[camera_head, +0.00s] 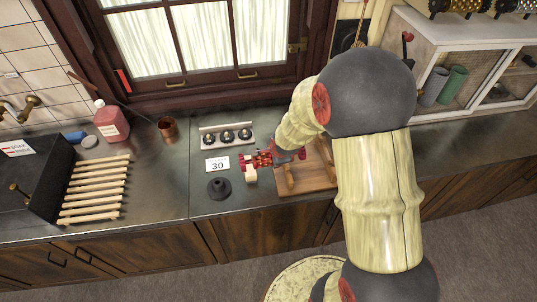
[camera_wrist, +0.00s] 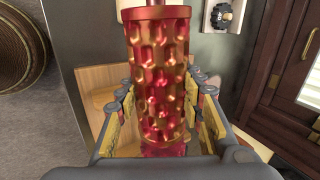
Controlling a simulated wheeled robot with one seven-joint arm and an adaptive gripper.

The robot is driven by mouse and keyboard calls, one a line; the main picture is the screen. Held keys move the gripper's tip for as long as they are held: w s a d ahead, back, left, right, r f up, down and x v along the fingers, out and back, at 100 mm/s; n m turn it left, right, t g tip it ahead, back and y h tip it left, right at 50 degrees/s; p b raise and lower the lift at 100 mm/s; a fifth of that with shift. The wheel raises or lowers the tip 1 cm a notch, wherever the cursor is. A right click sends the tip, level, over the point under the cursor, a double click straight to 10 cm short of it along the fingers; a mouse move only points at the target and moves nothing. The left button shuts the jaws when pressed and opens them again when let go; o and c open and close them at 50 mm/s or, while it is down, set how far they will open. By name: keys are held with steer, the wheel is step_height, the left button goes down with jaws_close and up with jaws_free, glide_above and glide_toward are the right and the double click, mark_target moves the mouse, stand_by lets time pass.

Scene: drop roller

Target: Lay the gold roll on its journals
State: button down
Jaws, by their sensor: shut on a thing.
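The gold roll (camera_wrist: 160,70) is a dimpled cylinder with a red and gold metallic look and a smooth end band. It fills the middle of the wrist view and shows small in the head view (camera_head: 262,158). My gripper (camera_wrist: 160,118) is shut on it, with a yellow-padded finger on either side. In the head view my gripper (camera_head: 278,156) holds it beside the left edge of a wooden stand (camera_head: 308,183) with upright supports. My arm hides part of this stand. The stand's pale wood also shows behind the fingers in the wrist view (camera_wrist: 94,78).
A card marked 30 (camera_head: 217,165), a dark round knob-like piece (camera_head: 219,187) and a rack with several dark dials (camera_head: 227,134) are left of the stand. A slatted wooden rack (camera_head: 95,190), red bottle (camera_head: 111,122) and copper cup (camera_head: 167,128) are farther left. A white cabinet (camera_head: 460,35) stands right.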

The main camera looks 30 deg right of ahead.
steer(key=shift+s+d+r, duration=0.2)
steer(key=shift+d+r, duration=0.05)
steer(key=shift+d, duration=0.05)
